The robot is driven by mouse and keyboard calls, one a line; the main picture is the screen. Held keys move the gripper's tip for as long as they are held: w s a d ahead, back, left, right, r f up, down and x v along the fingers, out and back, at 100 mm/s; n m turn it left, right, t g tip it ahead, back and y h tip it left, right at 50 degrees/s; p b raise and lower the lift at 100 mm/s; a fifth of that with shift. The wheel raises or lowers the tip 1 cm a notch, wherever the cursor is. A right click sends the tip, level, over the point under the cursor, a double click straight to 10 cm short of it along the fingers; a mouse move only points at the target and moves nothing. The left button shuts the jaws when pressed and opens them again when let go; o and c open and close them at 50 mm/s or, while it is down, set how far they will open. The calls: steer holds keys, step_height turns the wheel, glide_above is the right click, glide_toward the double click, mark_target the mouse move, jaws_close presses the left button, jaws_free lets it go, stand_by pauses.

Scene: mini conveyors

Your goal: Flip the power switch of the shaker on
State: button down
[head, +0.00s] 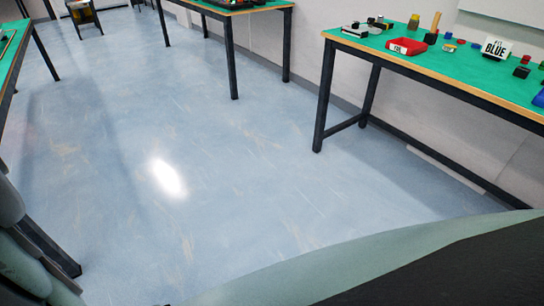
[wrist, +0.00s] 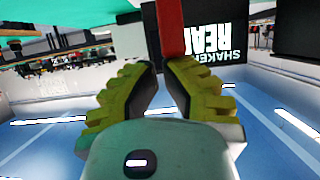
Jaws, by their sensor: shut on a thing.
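In the wrist view my gripper (wrist: 161,70) has its two yellow ribbed fingers drawn in near a red bar (wrist: 173,28), which comes down from the top of the picture. The gripper is shut on this bar; the exact contact is hard to make out. I cannot tell whether the bar is the shaker's power switch. A dark display (wrist: 255,78) behind it shows large white letters, partly cut off, reading "SHAKER" and "REA". The head view shows neither the gripper nor the shaker clearly.
Another green table (head: 232,9) stands at the back. The blue floor (head: 215,130) between them is clear.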

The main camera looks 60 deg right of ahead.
steer(key=shift+d+f, duration=0.15)
steer(key=shift+f, duration=0.4)
steer(key=shift+r, duration=0.2)
steer(key=shift+s, duration=0.1)
steer(key=shift+r+p, duration=0.3)
steer(key=shift+r, duration=0.65)
steer(key=shift+r, duration=0.1)
